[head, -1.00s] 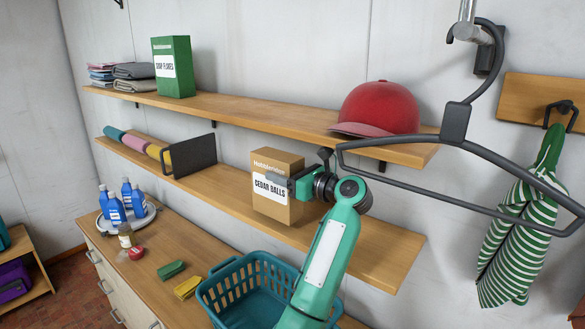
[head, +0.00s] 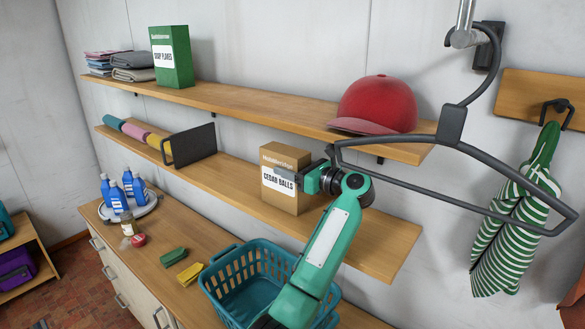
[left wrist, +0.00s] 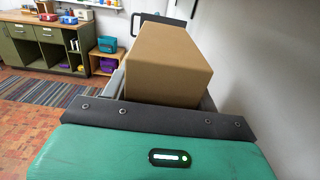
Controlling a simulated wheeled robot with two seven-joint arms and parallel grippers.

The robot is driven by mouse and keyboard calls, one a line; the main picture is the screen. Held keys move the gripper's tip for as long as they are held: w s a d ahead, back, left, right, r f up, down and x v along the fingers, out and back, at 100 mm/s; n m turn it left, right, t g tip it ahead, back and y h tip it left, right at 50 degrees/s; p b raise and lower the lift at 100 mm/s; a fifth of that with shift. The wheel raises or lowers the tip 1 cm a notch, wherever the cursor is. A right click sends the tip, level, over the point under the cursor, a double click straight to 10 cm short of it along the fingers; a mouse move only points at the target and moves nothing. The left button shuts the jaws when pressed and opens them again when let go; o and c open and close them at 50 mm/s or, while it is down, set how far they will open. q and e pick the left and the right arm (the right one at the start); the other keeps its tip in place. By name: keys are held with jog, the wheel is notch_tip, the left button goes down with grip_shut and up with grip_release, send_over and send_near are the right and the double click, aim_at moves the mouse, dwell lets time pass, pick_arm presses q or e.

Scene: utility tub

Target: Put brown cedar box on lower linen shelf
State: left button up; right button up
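The brown cedar box (head: 281,206), labelled "CEDAR BALLS", stands upright over the right half of the lower linen shelf (head: 345,243). Whether its base touches the board or hangs just above it I cannot tell. My left gripper (head: 290,176) reaches it from the right, with one grey finger across its front label. In the left wrist view the box (left wrist: 168,62) fills the space between the fingers (left wrist: 160,90), so the gripper is shut on it. The far finger is mostly hidden by the box. My right gripper is not in view.
Rolled towels (head: 135,131) and a black bookend (head: 190,145) occupy the lower shelf's left. The upper shelf (head: 250,105) holds a green box (head: 171,57) and red cap (head: 375,104). A large hanger (head: 452,124) hangs close by. A teal basket (head: 222,272) is below.

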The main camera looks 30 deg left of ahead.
pick_arm(q)
jog(key=shift+o, duration=1.4)
jog(key=shift+r, duration=0.1)
jog(key=shift+r, duration=0.1)
jog(key=shift+d, duration=0.2)
jog(key=d+b, duration=0.4)
jog(key=d, duration=0.3)
jog(key=shift+s, duration=0.35)
